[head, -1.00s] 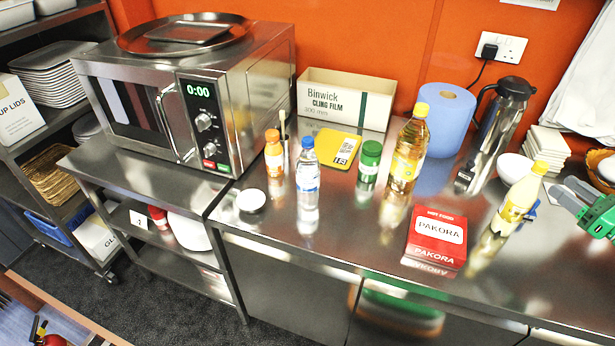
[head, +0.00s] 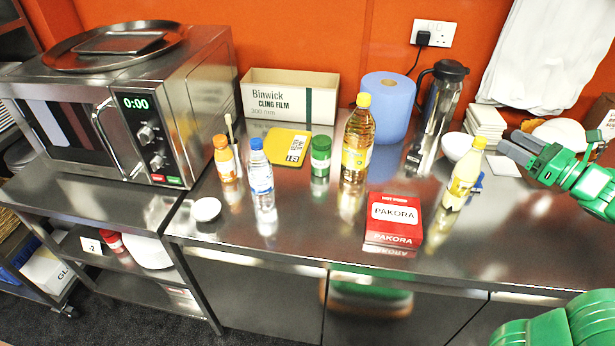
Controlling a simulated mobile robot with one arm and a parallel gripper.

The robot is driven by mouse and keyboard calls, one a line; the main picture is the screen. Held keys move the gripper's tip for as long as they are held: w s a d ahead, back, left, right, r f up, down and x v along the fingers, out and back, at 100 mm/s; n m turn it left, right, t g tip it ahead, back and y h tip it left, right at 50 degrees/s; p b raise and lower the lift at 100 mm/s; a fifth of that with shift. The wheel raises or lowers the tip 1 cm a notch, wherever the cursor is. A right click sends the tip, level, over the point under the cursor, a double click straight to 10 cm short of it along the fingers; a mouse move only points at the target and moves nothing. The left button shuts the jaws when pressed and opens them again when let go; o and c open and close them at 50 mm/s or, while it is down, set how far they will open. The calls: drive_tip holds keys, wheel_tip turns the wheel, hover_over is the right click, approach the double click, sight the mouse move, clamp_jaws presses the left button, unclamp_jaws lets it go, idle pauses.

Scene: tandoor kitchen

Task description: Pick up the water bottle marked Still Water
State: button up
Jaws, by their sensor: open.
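The water bottle (head: 261,175), clear with a blue cap and a blue and white label, stands upright on the steel counter near its front left part. Its label text is too small to read. My gripper (head: 509,142) is at the far right, above the counter, with dark fingers pointing left. It is open and holds nothing I can see. It is well apart from the water bottle, with other bottles and a red box between them.
An orange-capped bottle (head: 225,158) stands left of the water bottle; a green-lidded jar (head: 320,157) and an oil bottle (head: 357,140) stand right. A red Pakora box (head: 393,219) and yellow bottle (head: 464,175) stand farther right. A white bowl (head: 206,209) sits front left.

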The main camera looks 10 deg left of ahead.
drive_tip(key=w+a+n+g+y, duration=0.1)
drive_tip(key=w+a+n+g, duration=0.3)
drive_tip(key=a+n, duration=0.9)
drive_tip(key=n+g, duration=0.9)
drive_tip(key=n, duration=2.3)
approach(253, 146)
drive_tip(key=a, duration=0.1)
drive_tip(key=w+a, duration=0.1)
drive_tip(key=w+a+f, duration=0.1)
drive_tip(key=shift+a, duration=0.3)
drive_tip(key=shift+s+a+f+h, duration=0.1)
drive_tip(key=shift+a+f+h, duration=0.2)
drive_tip(key=shift+a+f, duration=0.85)
drive_tip(key=x, duration=0.4)
drive_tip(key=shift+s+a+r, duration=0.1)
drive_tip(key=shift+s+a, duration=0.05)
drive_tip(key=shift+s, duration=0.15)
drive_tip(key=shift+a, duration=0.45)
